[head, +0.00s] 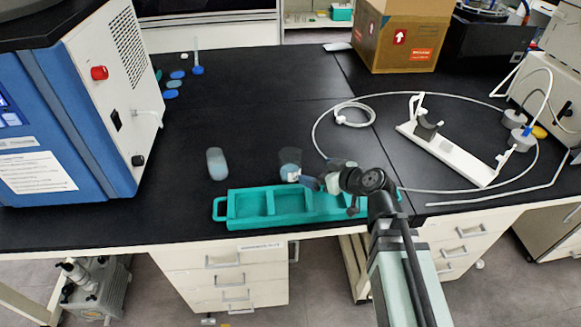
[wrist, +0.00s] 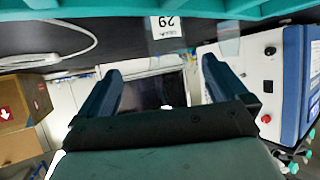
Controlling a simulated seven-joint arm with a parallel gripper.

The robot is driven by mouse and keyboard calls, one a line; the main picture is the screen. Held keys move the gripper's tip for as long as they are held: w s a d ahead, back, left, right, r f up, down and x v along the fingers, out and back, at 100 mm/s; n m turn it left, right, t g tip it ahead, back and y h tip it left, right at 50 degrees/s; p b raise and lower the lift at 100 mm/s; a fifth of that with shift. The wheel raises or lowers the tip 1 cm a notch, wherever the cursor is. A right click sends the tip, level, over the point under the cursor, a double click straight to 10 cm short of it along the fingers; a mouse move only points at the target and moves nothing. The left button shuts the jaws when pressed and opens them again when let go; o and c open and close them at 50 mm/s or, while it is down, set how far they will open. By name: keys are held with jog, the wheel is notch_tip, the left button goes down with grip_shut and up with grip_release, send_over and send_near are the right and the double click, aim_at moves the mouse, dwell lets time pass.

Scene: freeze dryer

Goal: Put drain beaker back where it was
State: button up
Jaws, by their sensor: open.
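A clear beaker (head: 290,158) with a white label stands on the black bench just behind the teal tray; something blue shows in its lower part. In the wrist view its label (wrist: 168,27) reads like "29", above the fingers in the picture. A second clear vessel (head: 217,165), with pale contents, stands to its left. I cannot tell from a name which one is the drain beaker. My gripper (head: 313,182) is open over the tray's back edge, close to the right of the labelled beaker. In the wrist view nothing sits between its fingers (wrist: 160,70).
The teal compartment tray (head: 232,208) lies along the bench's front edge. The blue freeze dryer (head: 85,110) stands at left, with a small spout (head: 148,113) on its side. A white stand (head: 455,155) and looped tubing lie at right. A cardboard box (head: 395,40) stands behind.

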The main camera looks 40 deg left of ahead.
aim_at(287, 150)
jog(key=a+m+t, duration=0.2)
jog(key=a+f+t, duration=0.1)
jog(key=shift+s+a+m+h, duration=0.2)
jog(key=shift+s+m+h, duration=0.2)
jog(key=a+t, duration=0.1)
jog(key=s+r+m, duration=0.1)
jog(key=a+t, duration=0.1)
jog(key=shift+s+a+r+t+y, duration=0.2)
jog(key=shift+a+r+t+y, duration=0.1)
jog(key=shift+a+y, duration=0.1)
jog(key=shift+m, duration=0.3)
jog(key=shift+x, duration=3.65)
jog(key=c, duration=1.6)
jog(key=shift+c, duration=0.2)
jog(key=shift+r, duration=0.1)
notch_tip(287, 150, up, 10)
jog(key=shift+f, duration=0.2)
